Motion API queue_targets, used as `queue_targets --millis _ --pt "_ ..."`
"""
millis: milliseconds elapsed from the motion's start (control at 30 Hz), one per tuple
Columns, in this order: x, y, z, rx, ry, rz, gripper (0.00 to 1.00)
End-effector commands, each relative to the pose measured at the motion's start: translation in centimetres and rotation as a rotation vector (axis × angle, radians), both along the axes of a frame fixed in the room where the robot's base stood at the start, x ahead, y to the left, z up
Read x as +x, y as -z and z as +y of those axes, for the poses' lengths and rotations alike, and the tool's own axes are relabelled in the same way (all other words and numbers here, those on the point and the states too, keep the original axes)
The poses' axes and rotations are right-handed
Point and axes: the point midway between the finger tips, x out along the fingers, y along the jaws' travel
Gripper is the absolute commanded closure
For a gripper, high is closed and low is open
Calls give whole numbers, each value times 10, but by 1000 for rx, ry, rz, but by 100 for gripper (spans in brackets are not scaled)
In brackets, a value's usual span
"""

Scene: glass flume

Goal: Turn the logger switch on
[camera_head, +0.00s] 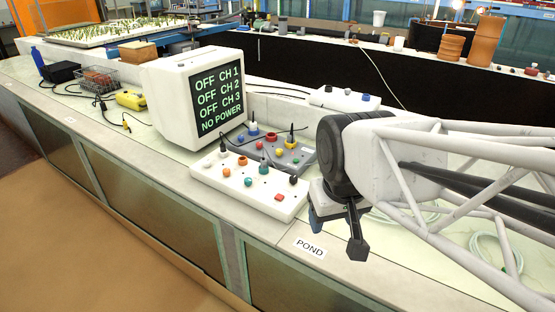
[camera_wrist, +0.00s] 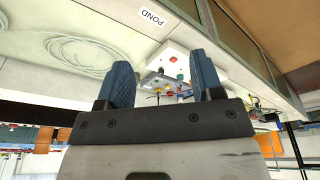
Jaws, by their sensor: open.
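A white monitor (camera_head: 165,105) reads "OFF CH 1, OFF CH 2, OFF CH 3, NO POWER" in green. In front of it lies a white control box (camera_head: 232,200) with orange, teal and dark knobs and a red square switch (camera_head: 279,197). A grey box (camera_head: 295,161) with coloured knobs and plugged cables lies behind it. No label shows which control is the logger switch. My gripper (camera_head: 337,238) is open and empty, above the bench just right of the white box. In the wrist view, the white box (camera_wrist: 202,41) shows beyond and between the open fingers.
A smaller white box (camera_head: 325,97) with knobs lies farther back. Cables run among the boxes. A "POND" label (camera_head: 310,248) lies at the bench's front edge. Coiled clear tubing (camera_head: 487,250) is on the right, behind my arm. A yellow device (camera_head: 131,100) and wire basket (camera_head: 98,78) stand left.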

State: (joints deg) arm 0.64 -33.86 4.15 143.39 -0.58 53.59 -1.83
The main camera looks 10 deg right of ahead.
Motion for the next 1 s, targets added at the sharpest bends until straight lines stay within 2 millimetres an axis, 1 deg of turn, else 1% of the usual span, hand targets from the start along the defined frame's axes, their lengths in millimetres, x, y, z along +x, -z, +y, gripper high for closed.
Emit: queue_targets --millis 167,300,533,767,1000 --pt "31 -3 -2 -13 -60 18 40" --pt "60 -5 -4 -25 -118 31 40" --pt "108 -3 -8 -43 -214 52 40" --pt "156 4 -12 -58 -309 75 40" --pt "207 17 -18 -73 -410 96 40"
